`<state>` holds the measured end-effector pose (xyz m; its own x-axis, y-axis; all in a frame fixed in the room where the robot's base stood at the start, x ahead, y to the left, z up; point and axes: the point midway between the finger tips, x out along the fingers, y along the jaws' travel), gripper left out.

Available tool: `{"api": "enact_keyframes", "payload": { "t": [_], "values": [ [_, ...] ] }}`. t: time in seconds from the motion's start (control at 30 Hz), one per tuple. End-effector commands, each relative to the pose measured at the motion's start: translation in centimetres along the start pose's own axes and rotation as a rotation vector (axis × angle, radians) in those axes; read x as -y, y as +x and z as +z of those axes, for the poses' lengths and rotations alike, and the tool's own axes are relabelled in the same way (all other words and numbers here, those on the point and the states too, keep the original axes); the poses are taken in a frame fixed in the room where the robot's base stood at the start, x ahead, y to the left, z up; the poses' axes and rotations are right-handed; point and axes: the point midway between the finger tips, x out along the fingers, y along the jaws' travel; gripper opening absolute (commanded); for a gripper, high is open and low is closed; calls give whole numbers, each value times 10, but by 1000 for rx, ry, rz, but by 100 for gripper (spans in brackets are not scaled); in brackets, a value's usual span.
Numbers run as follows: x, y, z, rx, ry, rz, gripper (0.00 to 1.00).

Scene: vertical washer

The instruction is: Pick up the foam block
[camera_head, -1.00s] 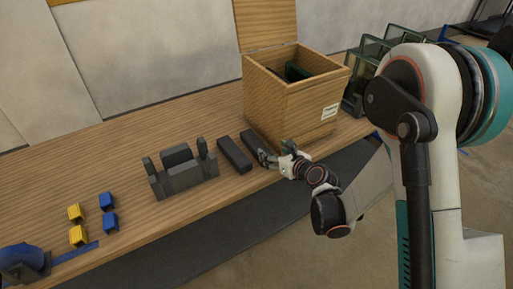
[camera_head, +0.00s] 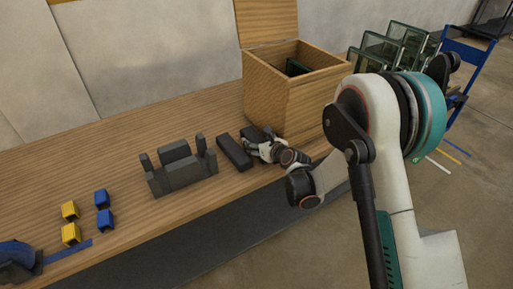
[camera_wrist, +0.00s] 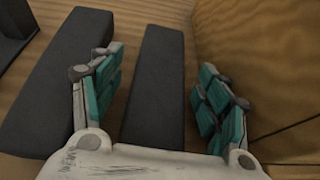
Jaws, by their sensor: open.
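Two dark grey foam blocks lie side by side on the wooden table. In the wrist view, the right block (camera_wrist: 158,85) lies between my gripper's (camera_wrist: 160,78) two fingers, with gaps showing on both sides. The left block (camera_wrist: 65,75) lies just outside the left finger; it also shows in the head view (camera_head: 234,152). My gripper (camera_head: 266,146) is open and low over the right block (camera_head: 250,134), in front of the wooden box. In the head view it hides part of that block. The block's near end is hidden behind my gripper's palm in the wrist view.
An open wooden box (camera_head: 290,95) stands close to the right of the blocks. A dark grey holder (camera_head: 183,176) stands to their left. Several small yellow and blue pieces (camera_head: 102,199) sit farther left. The table between is clear.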

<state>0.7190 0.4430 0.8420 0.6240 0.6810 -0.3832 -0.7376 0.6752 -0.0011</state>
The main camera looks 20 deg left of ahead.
Motion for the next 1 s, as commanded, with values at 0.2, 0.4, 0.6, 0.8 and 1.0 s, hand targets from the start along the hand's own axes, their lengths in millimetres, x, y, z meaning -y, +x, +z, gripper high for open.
{"api": "enact_keyframes", "payload": {
  "t": [0.2,0.4,0.6,0.8,1.0],
  "values": [
    [0,12,0,0,1,0,69],
    [0,12,1,0,1,0,60],
    [0,11,1,0,1,0,29],
    [0,11,1,0,1,0,29],
    [2,11,2,0,1,-1,29]
  ]
}}
